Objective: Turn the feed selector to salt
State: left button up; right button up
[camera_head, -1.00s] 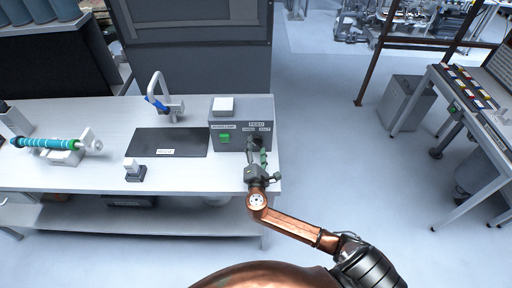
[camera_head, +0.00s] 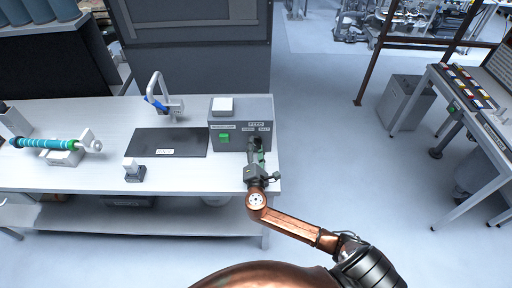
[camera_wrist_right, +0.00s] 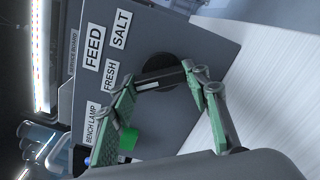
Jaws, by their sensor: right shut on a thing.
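The grey control box (camera_head: 241,112) stands at the right end of the white bench. Its front carries the labels FEED, FRESH and SALT, which read clearly in the right wrist view (camera_wrist_right: 106,58). The feed selector (camera_wrist_right: 160,78) is a dark round knob with a bar handle below these labels. My right gripper (camera_head: 257,148) is at the box front, and its green-padded fingers (camera_wrist_right: 160,90) are shut on the selector's handle, one on each side. The fingers partly hide the knob. The knob's exact pointing is hard to tell. My left gripper is in neither view.
A green button (camera_head: 224,137) sits on the box's left side, by the BENCH LAMP label.

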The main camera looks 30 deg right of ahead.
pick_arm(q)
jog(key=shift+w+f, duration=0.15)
pick_arm(e)
jog(key=shift+f+m+b, duration=0.1)
jog(key=shift+m+b, duration=0.2)
jog(key=shift+m, duration=0.1)
jog(key=m+b, duration=0.3)
jog(key=m, duration=0.2)
jog(key=shift+s+f+m+b, duration=0.1)
jog(key=shift+m+b, duration=0.2)
jog(key=shift+b, duration=0.05)
jog(key=m+b, duration=0.2)
jog(key=m, duration=0.1)
jog(key=shift+d+m, duration=0.1)
jog(key=shift+m, duration=0.2)
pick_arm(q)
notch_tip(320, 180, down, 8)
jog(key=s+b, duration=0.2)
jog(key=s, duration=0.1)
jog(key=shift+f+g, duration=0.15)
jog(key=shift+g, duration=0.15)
pick_arm(e)
jog(key=shift+m, duration=1.9)
jog(key=o, duration=1.2)
jog(key=shift+r, duration=0.2)
jog(key=shift+c, duration=0.2)
